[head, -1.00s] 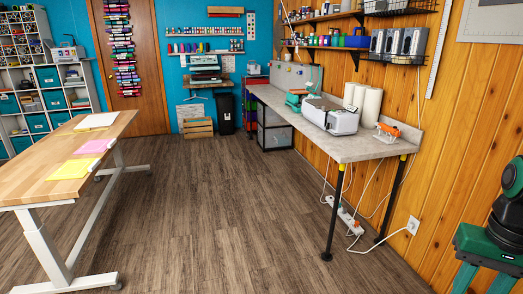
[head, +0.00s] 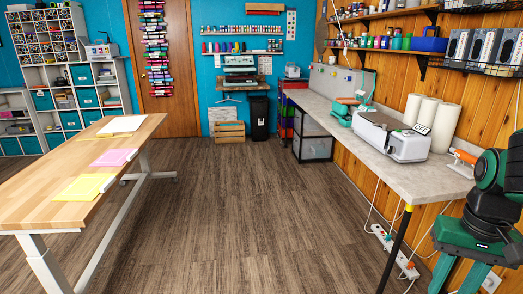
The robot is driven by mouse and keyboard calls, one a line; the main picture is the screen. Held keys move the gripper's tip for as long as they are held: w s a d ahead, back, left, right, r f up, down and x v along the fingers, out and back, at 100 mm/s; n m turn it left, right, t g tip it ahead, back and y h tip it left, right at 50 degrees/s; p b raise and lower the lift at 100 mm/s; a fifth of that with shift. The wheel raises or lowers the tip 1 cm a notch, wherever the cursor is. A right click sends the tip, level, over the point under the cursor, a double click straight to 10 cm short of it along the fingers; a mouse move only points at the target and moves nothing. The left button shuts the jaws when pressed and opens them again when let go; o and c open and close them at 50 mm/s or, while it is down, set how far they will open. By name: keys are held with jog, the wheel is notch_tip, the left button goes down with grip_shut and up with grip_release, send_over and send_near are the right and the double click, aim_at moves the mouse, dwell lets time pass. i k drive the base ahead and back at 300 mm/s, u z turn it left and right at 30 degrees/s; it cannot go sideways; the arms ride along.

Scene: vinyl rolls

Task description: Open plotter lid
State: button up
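The plotter (head: 405,147) is a white and grey machine on the right-hand bench. Its grey top cover (head: 378,119) lies flat and looks closed, with a small dark panel at its right end. My gripper (head: 456,284), dark green with two teal fingers pointing down, is at the lower right. It is in front of the bench's near end, well apart from the plotter. The fingers are spread with nothing seen between them; their tips are near or past the frame's bottom edge.
White rolls (head: 427,118) stand behind the plotter, and a teal press (head: 350,105) is beyond it. An orange-handled tool (head: 462,158) lies near my arm. Shelves hang above. The wooden table (head: 95,150) is at left. Floor (head: 235,215) between table and bench is clear; cables hang under the bench.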

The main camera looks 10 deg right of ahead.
aim_at(378, 119)
jog(key=u, duration=0.05)
jog(key=i, duration=1.15)
jog(key=z, duration=0.35)
jog(key=i, duration=1.9)
jog(key=z, duration=0.3)
